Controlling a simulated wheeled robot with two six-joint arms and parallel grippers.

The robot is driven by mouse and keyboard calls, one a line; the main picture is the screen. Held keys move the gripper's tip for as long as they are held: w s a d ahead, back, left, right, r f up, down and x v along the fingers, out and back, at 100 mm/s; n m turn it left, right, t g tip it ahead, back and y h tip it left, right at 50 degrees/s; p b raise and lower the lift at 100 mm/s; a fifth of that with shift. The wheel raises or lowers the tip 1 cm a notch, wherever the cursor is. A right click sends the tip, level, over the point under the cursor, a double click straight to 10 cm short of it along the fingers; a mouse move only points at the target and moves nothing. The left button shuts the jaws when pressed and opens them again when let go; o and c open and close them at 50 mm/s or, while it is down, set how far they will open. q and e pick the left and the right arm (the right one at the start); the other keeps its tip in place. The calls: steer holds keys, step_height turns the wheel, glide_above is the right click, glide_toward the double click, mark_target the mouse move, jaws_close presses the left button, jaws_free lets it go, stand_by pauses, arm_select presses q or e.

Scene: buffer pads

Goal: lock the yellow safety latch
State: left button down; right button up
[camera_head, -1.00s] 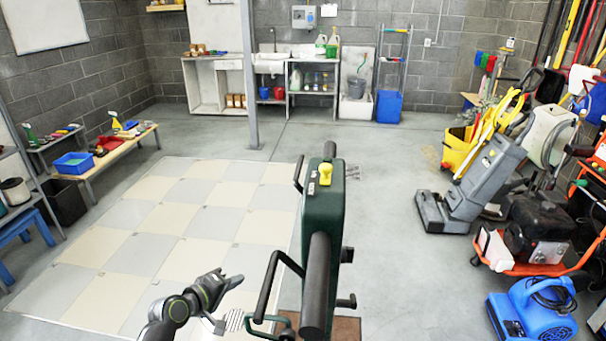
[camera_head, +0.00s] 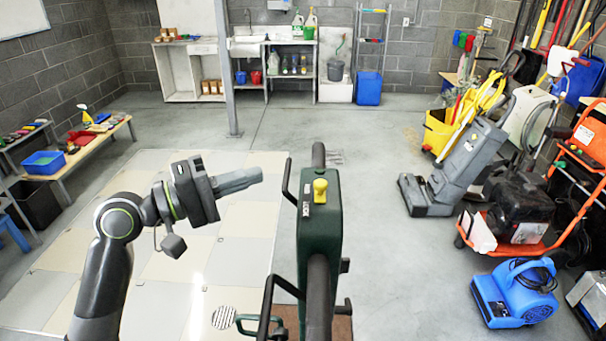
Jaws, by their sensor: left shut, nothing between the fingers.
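The yellow safety latch (camera_head: 320,190) is a small yellow knob on the top face of a dark green machine head (camera_head: 319,235), near the middle of the head view. A small label with lettering lies just left of the latch. My left gripper (camera_head: 256,177) is shut and empty. It points right, left of the machine's upper black handle, and looks apart from the latch. My right gripper is not in view.
Black bar handles (camera_head: 268,310) stick out on the machine's left side. A yellow mop bucket (camera_head: 437,132), a grey floor scrubber (camera_head: 455,170) and a blue blower (camera_head: 517,293) stand to the right. Pale floor tiles (camera_head: 160,270) lie at left.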

mark_target(304, 191)
arm_select(q)
steer(key=shift+w+d+p, duration=0.25)
steer(key=shift+d+p, duration=0.7)
steer(key=shift+d, duration=0.6)
steer(key=shift+w+d+p, duration=0.3)
steer(key=shift+d+p, duration=0.6)
steer(key=shift+d, duration=0.65)
steer(key=shift+w+d+p, duration=0.25)
steer(key=shift+d+p, duration=0.7)
steer(key=shift+d, duration=0.6)
steer(key=shift+s, duration=0.4)
steer(key=shift+f, duration=0.1)
